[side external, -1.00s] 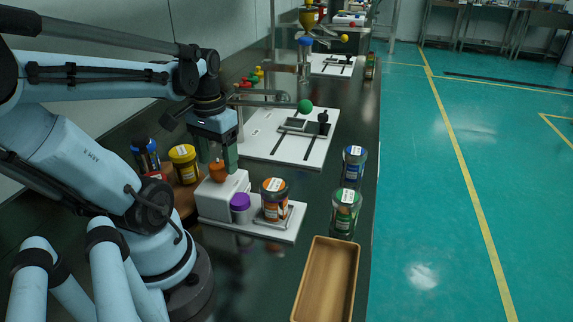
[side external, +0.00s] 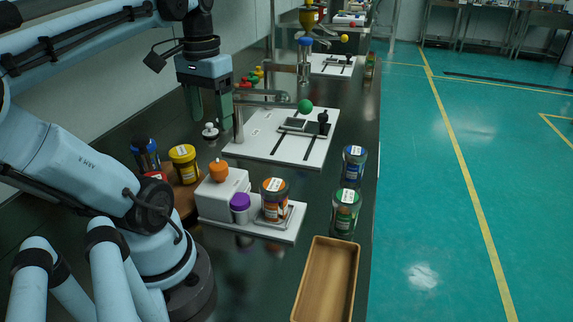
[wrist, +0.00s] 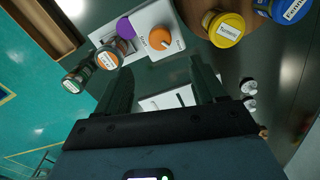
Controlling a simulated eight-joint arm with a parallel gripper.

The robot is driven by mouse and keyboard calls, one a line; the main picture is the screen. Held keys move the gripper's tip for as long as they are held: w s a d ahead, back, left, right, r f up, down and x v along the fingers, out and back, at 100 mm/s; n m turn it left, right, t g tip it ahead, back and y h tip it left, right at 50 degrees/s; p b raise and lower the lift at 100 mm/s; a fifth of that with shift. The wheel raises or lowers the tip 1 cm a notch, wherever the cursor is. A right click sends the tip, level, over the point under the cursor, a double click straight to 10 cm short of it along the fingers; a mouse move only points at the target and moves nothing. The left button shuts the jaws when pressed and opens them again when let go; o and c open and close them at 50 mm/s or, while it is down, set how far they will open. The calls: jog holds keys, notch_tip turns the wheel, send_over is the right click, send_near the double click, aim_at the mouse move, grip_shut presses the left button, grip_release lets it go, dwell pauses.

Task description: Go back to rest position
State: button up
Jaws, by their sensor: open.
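My gripper (side external: 209,112) is open and empty, raised above the dark bench behind the white sieve machine. Its two green fingers also show apart in the wrist view (wrist: 162,90), with nothing between them. The machine (side external: 223,194) has an orange knob (side external: 219,170) on top and a purple knob (side external: 240,201) at its side. A jar with an orange label (side external: 275,200) stands on the machine's plate. The gripper is clear of the knobs and touches nothing that I can see.
A yellow-lidded jar (side external: 183,165) and a blue-lidded jar (side external: 145,153) stand on a round wooden stand near my arm. Blue (side external: 354,163) and green (side external: 345,212) labelled jars stand at right. An empty wooden tray (side external: 327,278) lies in front. A white board (side external: 262,137) lies behind.

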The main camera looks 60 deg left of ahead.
jog(key=w+d+f+m+t, duration=0.3)
jog(key=w+d+f, duration=0.1)
jog(key=w+d, duration=0.2)
jog(key=w+d+f+m+t, duration=0.3)
jog(key=w+d+f+t, duration=0.1)
jog(key=w+d, duration=0.3)
jog(key=shift+d+f, duration=0.15)
jog(key=shift+d, duration=1)
